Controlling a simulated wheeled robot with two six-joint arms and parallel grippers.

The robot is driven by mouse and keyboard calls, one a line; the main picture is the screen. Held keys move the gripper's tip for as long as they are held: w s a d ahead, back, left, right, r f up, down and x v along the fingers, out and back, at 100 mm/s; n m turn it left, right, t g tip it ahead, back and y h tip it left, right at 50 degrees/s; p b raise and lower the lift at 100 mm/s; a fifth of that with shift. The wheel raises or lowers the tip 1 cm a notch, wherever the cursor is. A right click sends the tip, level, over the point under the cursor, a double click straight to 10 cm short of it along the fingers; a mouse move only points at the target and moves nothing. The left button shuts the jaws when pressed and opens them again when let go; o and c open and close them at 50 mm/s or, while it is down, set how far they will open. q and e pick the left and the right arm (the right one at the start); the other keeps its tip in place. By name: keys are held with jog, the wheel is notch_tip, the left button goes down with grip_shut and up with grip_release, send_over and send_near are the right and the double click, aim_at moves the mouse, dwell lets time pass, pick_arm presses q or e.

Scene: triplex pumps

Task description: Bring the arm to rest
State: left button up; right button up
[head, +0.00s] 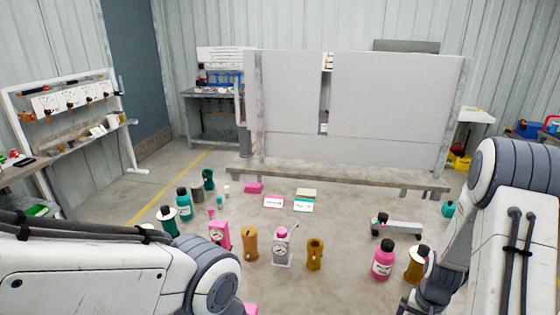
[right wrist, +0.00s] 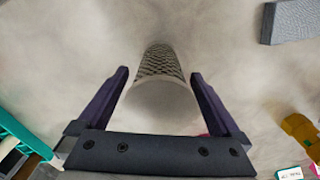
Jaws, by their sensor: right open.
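My right arm (head: 500,220) comes in from the right side of the head view, bent downward. Its dark gripper (head: 408,304) is partly visible at the bottom edge, beside an amber bottle (head: 415,262). In the right wrist view the right gripper (right wrist: 163,88) is open, with its two purple fingers spread. A grey cylinder with a knurled side and a pale flat end (right wrist: 160,95) shows between the fingers, with gaps on both sides. My left arm (head: 100,270) crosses the lower left of the head view; its gripper is out of view.
Pink (head: 384,260), teal and amber bottles and small pumps (head: 283,247) stand across the middle. A low grey stand (head: 400,228) is at right. A large grey panel (head: 400,95) stands behind, with a workbench (head: 70,145) at left.

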jog(key=r, duration=0.2)
jog(key=s+r, duration=0.1)
jog(key=shift+r, duration=0.35)
